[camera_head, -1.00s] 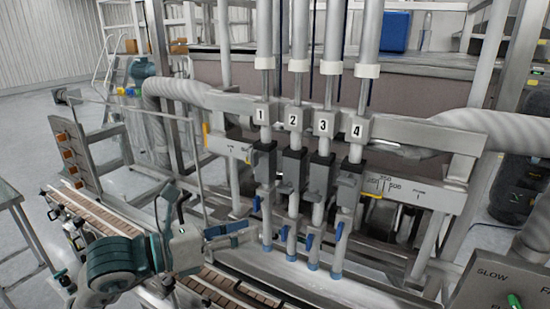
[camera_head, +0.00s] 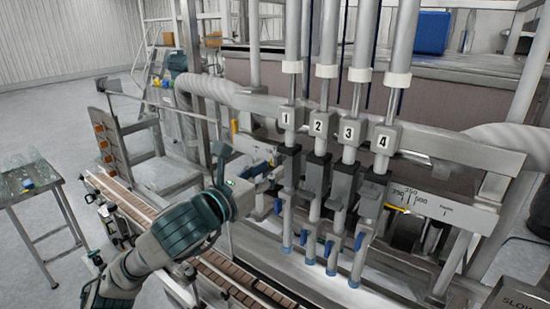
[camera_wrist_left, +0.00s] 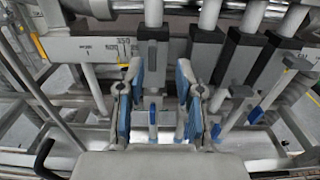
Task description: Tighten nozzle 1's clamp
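Nozzle 1 (camera_head: 287,118) is the leftmost of a row of numbered filler nozzles. Below its number plate is a dark clamp block (camera_head: 289,166), then a pale tube with a small blue lever (camera_head: 278,206) and a blue tip. My left gripper (camera_head: 268,167) is beside nozzle 1 at the clamp block's height. In the left wrist view, its blue-padded fingers (camera_wrist_left: 158,100) are open, spread on either side of nozzle 1's clamp (camera_wrist_left: 153,52) and the narrower part below it. I cannot tell whether either pad touches. My right gripper is out of view.
Nozzles 2 (camera_head: 318,123), 3 (camera_head: 349,131) and 4 (camera_head: 383,139) stand close on the right. A horizontal rail (camera_head: 450,148) runs behind them. A conveyor (camera_head: 215,275) passes below on the left. A small side table (camera_head: 45,195) stands farther left.

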